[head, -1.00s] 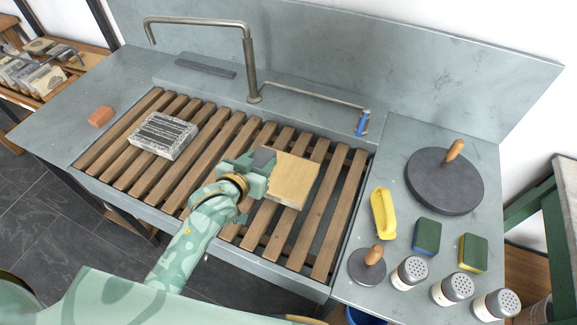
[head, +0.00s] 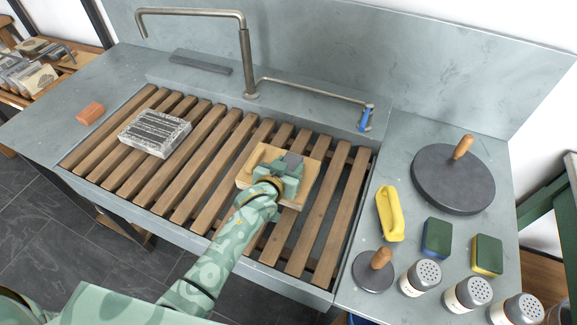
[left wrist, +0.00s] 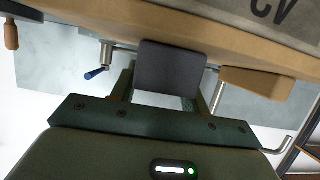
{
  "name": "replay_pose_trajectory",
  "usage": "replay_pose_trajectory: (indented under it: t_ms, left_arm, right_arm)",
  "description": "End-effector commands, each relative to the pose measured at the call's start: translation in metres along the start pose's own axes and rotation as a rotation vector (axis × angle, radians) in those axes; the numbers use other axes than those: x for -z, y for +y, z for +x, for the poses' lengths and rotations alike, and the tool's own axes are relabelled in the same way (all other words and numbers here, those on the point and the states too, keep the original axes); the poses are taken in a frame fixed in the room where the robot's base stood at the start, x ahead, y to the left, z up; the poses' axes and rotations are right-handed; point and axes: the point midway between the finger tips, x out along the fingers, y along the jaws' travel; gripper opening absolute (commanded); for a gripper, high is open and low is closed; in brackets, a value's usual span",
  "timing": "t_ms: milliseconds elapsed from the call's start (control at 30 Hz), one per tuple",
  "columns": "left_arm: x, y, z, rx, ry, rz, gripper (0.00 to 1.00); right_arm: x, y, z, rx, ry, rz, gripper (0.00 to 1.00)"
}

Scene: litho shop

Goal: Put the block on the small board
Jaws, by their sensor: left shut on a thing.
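My left gripper (head: 290,170) is shut on a small dark grey block (head: 293,158). The block also shows between the fingers in the left wrist view (left wrist: 170,66). In the head view the gripper and block are over a light wooden board (head: 306,200) lying on the slats. The gripper hides the board's middle. A raised wooden strip (head: 254,160) shows at the board's left side. I cannot tell whether the block touches the board. My right gripper is not in view.
The slatted rack (head: 215,165) carries a grey lettered stone (head: 154,132) at left. A tap (head: 246,60) stands behind. On the right counter are a yellow handled tool (head: 389,214), two sponges, several shakers and two dark discs with wooden knobs. A reddish block (head: 90,113) lies far left.

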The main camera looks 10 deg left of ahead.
Motion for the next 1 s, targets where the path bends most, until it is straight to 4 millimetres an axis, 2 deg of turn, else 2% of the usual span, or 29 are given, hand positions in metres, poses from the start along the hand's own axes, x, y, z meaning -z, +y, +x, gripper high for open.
replay_pose_trajectory:
  t_ms: [167,200,233,267,567,633,767,1000]
  left_arm:
    - [-0.002,0.000,0.001,0.000,0.001,-0.001,0.14]
    - [-0.002,0.000,0.001,0.000,-0.001,0.000,0.56]
    - [-0.002,0.000,0.000,0.000,-0.001,0.000,0.65]
    - [-0.002,0.000,0.000,0.000,-0.001,0.000,0.67]
    - [0.001,0.000,-0.001,0.000,0.000,0.000,0.67]
    - [0.001,0.000,-0.008,0.001,-0.001,0.000,0.67]
    - [0.003,0.000,-0.033,0.001,-0.002,-0.001,0.67]
    - [0.003,0.000,-0.090,0.001,-0.001,-0.001,0.67]
  right_arm:
    - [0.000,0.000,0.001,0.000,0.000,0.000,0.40]
    - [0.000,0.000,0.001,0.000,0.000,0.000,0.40]
    - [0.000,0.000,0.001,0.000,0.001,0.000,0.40]
    - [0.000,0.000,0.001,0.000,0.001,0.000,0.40]
    - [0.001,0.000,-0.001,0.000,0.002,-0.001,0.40]
    - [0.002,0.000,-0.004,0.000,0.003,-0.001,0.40]
    - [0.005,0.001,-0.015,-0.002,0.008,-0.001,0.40]
    - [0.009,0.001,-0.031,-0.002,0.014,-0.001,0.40]
